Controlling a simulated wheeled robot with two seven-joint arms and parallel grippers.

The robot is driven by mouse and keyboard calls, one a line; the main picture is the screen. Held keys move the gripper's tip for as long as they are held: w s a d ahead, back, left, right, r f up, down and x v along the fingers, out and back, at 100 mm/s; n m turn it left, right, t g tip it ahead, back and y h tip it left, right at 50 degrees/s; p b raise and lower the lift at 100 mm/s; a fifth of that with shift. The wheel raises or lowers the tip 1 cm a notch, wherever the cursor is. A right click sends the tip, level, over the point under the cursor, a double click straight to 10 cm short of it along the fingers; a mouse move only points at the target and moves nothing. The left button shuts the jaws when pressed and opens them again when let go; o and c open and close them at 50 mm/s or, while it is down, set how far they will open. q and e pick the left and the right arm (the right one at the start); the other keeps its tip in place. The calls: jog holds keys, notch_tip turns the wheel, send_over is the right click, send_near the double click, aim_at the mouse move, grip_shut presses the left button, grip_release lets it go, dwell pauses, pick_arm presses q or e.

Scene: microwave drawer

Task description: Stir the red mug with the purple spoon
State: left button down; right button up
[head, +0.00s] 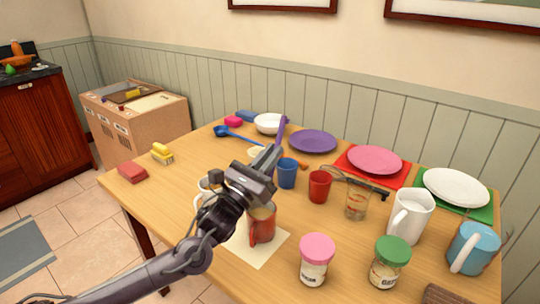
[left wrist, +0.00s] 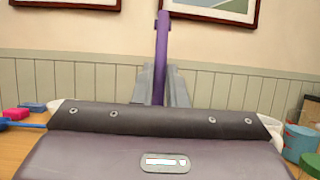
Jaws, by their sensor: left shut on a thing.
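The red mug (head: 262,228) stands upright on a pale square mat (head: 240,244) near the front of the table, with a brownish content inside. My left gripper (head: 268,160) is above and behind the mug in the head view, shut on the purple spoon (head: 281,130). The spoon's purple shaft sticks up past the fingertips. It also shows in the left wrist view (left wrist: 161,50), rising between the fingers (left wrist: 161,86). The spoon's other end is hidden by the gripper. I cannot tell whether it touches the mug. My right gripper is not in view.
A white mug (head: 206,186) is partly hidden behind my left arm. A blue cup (head: 287,173), a red cup (head: 319,186) and a glass (head: 356,203) stand right of the gripper. Jars with pink (head: 317,247) and green (head: 391,250) lids stand in front. The table's left side is fairly clear.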

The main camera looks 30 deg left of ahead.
aim_at(280, 128)
pick_arm(q)
jog(key=shift+r, duration=0.1)
notch_tip(280, 128, up, 4)
jog(key=p, duration=0.3)
dwell(0.3)
